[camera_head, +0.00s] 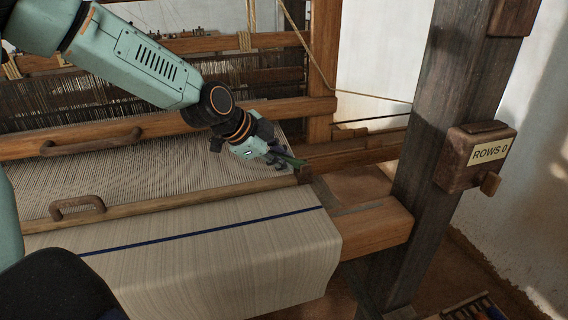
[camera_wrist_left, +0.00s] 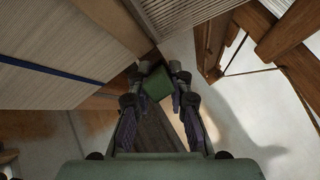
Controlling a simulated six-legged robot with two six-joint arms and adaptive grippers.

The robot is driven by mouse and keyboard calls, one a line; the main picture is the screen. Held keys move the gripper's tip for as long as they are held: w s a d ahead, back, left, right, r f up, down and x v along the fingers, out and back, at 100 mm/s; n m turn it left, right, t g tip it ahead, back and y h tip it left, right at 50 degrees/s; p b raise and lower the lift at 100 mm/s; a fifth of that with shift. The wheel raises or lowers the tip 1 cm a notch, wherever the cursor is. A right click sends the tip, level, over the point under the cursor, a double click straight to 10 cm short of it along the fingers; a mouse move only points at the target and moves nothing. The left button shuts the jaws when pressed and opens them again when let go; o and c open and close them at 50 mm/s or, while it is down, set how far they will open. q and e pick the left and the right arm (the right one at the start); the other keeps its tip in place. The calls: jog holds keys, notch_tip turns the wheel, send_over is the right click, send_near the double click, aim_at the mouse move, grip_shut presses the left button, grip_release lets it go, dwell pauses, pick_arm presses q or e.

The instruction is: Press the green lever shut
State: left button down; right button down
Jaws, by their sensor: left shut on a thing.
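The green lever (camera_head: 294,161) is a small flat green piece at the right end of the warp, just above the end of a wooden bar. In the left wrist view the green lever (camera_wrist_left: 157,83) shows as a green block between the two fingers. My left gripper (camera_head: 280,157) reaches in from the upper left and is shut on the lever. The fingers also show in the left wrist view, one on each side of it. The lever's pivot is hidden. My right gripper is not in view.
Woven cloth (camera_head: 200,245) with a blue stripe hangs over the front beam (camera_head: 375,228). A dark upright post (camera_head: 450,110) carries a "ROWS 0" counter box (camera_head: 476,157) at the right. Wooden handles (camera_head: 78,207) lie left of the gripper. A tray of tools (camera_head: 478,308) sits at the bottom right.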

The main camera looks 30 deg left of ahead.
aim_at(281, 155)
pick_arm(q)
jog(key=shift+s+f, duration=0.15)
dwell(0.3)
jog(key=c, duration=1.6)
grip_release()
jog(key=o, duration=0.4)
jog(key=shift+s+a, duration=0.1)
jog(key=shift+a, duration=0.05)
jog(key=shift+w+r, duration=0.2)
jog(key=shift+r, duration=0.25)
notch_tip(281, 155, up, 9)
jog(key=shift+s+r, duration=0.1)
jog(key=shift+r, duration=0.05)
